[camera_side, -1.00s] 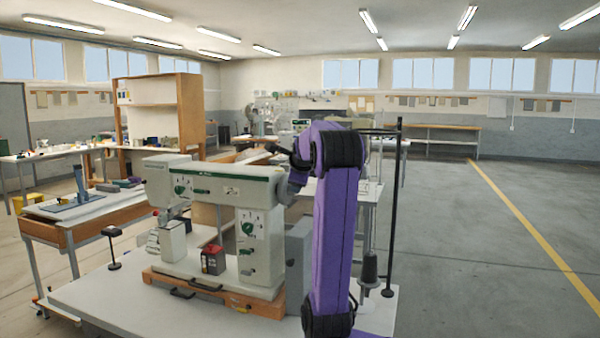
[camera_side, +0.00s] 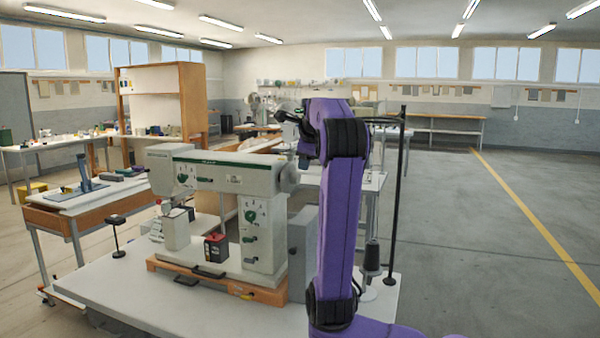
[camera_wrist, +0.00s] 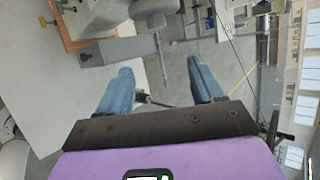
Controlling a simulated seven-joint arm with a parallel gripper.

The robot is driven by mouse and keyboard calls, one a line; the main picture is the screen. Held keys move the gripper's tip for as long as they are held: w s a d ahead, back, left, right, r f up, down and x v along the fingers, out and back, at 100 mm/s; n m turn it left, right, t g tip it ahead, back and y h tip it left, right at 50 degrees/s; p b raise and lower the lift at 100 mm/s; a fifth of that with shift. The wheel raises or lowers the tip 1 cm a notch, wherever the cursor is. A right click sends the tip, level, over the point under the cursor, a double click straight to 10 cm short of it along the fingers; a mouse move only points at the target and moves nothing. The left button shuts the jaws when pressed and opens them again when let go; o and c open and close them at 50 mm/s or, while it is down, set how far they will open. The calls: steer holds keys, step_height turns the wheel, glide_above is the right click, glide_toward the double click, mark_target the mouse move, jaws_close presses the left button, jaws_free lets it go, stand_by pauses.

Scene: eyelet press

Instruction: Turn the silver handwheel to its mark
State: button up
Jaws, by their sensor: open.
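The silver handwheel (camera_side: 289,178) is at the right end of the eyelet press (camera_side: 232,175), just left of my purple arm in the side view. In the wrist view a grey round part that looks like the handwheel (camera_wrist: 154,10) is at the top edge, partly cut off. My gripper (camera_wrist: 158,66) shows two blue fingers spread apart with nothing between them. The round part lies beyond the fingertips and is not touched. In the side view my arm mostly hides the gripper. I cannot make out the wheel's mark.
The press stands on an orange base (camera_side: 215,280) on a white table (camera_side: 120,290). A grey box (camera_side: 301,235) stands below the wheel. A black thread stand (camera_side: 398,200) and a dark cone (camera_side: 372,257) are right of my arm. A red-and-black box (camera_side: 216,248) sits at the press's front.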

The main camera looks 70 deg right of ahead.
steer(key=d+r+y, duration=0.1)
steer(key=d+r, duration=0.1)
steer(key=y, duration=0.1)
glide_toward(298, 177)
steer(key=x, duration=0.9)
steer(key=shift+d+f, duration=0.1)
steer(key=shift+d, duration=0.2)
steer(key=c, duration=1.1)
